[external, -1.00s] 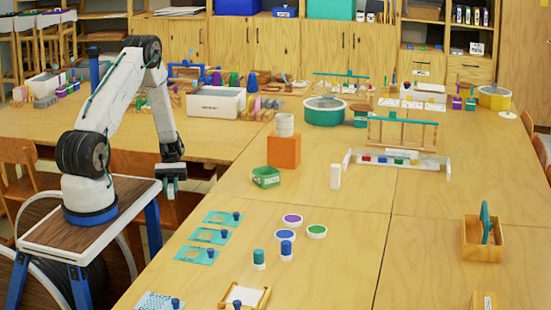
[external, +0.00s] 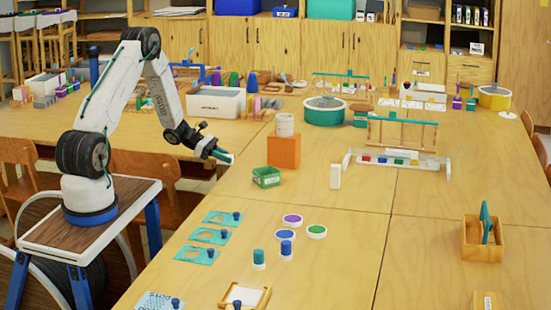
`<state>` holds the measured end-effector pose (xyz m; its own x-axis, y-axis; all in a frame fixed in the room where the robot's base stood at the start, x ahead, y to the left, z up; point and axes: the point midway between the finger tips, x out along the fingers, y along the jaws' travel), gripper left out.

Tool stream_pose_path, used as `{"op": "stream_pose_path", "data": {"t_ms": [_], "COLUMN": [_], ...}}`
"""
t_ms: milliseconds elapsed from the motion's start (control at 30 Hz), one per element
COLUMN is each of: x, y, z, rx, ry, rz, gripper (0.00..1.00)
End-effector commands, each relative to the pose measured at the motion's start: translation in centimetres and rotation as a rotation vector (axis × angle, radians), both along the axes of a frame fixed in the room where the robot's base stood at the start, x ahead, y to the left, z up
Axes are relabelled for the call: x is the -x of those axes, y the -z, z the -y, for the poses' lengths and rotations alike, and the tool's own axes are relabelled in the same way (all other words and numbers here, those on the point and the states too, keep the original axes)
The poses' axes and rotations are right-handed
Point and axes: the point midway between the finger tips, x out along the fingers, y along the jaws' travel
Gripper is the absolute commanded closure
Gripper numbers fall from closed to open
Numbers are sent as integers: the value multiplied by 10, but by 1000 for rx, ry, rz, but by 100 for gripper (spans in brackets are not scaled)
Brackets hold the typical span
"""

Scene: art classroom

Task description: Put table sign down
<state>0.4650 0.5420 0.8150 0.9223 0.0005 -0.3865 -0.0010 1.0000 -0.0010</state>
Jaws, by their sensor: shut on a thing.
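My gripper (external: 222,155) is at the end of the raised white arm, over the left edge of the long table (external: 350,245), pointing right and slightly down. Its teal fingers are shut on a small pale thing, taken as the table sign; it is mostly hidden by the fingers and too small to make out. The gripper is above the tabletop, left of the orange block (external: 284,150) and up and left of the green box (external: 266,177).
A white cup-like container (external: 285,124) stands on the orange block. A small white upright piece (external: 335,176) stands to its right. Teal cards (external: 194,255), round lids (external: 317,231) and blue-topped stampers (external: 287,251) lie nearer. Table between the green box and the lids is clear.

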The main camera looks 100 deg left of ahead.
Motion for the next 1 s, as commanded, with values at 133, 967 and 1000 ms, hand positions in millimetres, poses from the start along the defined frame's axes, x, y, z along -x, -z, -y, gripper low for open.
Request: {"op": "stream_pose_path", "data": {"t_ms": [133,967,1000], "x": [-27,-63,-63], "y": [5,44,44], "z": [-30,-73,-73], "rx": [-2,-1,-1], "ry": [4,1,1], "rz": [1,-2,-2], "gripper": [100,100,100]}}
